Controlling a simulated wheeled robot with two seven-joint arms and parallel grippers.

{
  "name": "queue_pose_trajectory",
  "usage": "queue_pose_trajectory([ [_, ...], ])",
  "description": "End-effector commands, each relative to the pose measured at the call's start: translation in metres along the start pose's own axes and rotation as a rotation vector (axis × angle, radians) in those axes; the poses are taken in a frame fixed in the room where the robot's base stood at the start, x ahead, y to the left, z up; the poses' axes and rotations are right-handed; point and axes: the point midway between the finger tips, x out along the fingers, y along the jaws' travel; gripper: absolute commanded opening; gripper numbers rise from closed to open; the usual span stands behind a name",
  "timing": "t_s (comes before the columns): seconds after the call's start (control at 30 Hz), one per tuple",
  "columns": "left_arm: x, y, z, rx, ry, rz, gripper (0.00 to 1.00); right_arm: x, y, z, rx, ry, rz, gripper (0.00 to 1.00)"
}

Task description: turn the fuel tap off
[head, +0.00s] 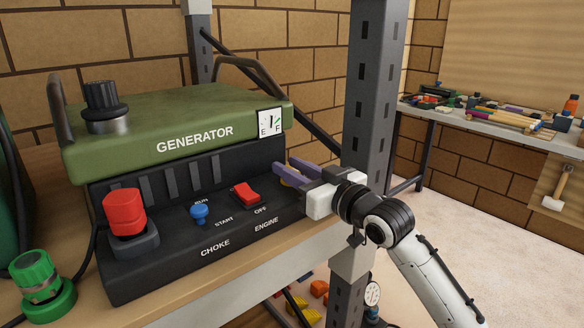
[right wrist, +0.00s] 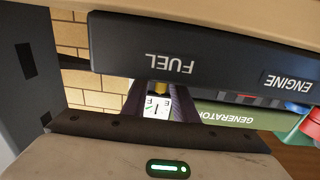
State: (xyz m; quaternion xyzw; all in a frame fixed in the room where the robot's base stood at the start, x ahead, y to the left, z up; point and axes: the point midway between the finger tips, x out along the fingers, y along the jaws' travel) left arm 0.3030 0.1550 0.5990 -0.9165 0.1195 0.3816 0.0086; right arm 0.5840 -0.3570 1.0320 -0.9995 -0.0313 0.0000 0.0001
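The green and black generator (head: 190,125) stands on a wooden bench in the head view. The word FUEL (right wrist: 170,63) shows upside down on its dark end face in the right wrist view. A small yellow piece there, which looks like the fuel tap (right wrist: 160,87), shows between my purple fingers. My left gripper is not in view.
A grey perforated post (head: 374,90) stands right behind my right gripper. On the panel are a red engine switch (head: 246,193), a blue choke knob (head: 199,213) and a large red knob (head: 124,212). A cluttered workbench (head: 490,125) stands at the back right.

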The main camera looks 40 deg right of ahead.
Motion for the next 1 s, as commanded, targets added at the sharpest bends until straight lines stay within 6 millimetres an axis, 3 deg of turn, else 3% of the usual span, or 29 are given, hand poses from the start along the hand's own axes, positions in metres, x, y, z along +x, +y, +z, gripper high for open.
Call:
queue_pose_trajectory([
  [0.37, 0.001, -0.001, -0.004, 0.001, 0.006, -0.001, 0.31, -0.003, 0.000, 0.001, 0.000, -0.001, 0.000, 0.30],
  [0.47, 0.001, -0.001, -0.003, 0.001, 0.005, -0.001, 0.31, -0.014, 0.000, 0.001, -0.001, -0.002, -0.001, 0.30],
  [0.8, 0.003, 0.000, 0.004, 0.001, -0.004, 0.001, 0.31, -0.076, 0.000, 0.002, -0.001, -0.003, 0.000, 0.30],
  [1.0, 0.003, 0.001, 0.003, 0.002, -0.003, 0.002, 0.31, -0.097, 0.000, 0.001, 0.000, -0.002, -0.001, 0.30],
])
